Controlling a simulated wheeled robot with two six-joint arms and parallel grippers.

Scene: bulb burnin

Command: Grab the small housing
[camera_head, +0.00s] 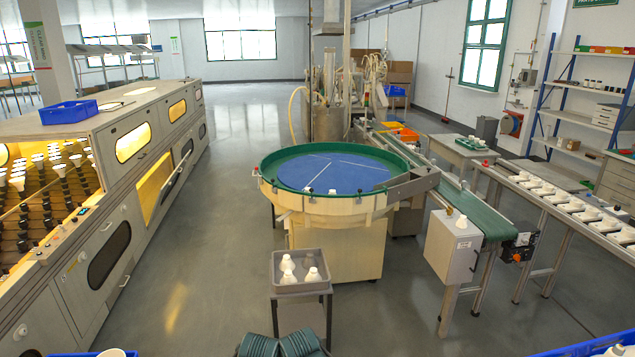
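Several white cone-shaped housings (288,264) stand in a grey bin (300,288) on a small stand, in front of the round table. A single small white housing (461,221) sits on top of the grey box at the near end of the green conveyor. Part of a white piece (614,350) shows in a blue bin at the bottom right edge. A white round piece (112,353) shows at the bottom left edge. I cannot tell which of these is the small housing meant. Neither of my grippers is in view.
A round table (330,172) with a blue top and green rim stands in the middle. A green conveyor (478,212) runs beside it. A rack of bulbs (45,190) is at the left. A roller line with white trays (570,205) is at the right. The left-centre floor is clear.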

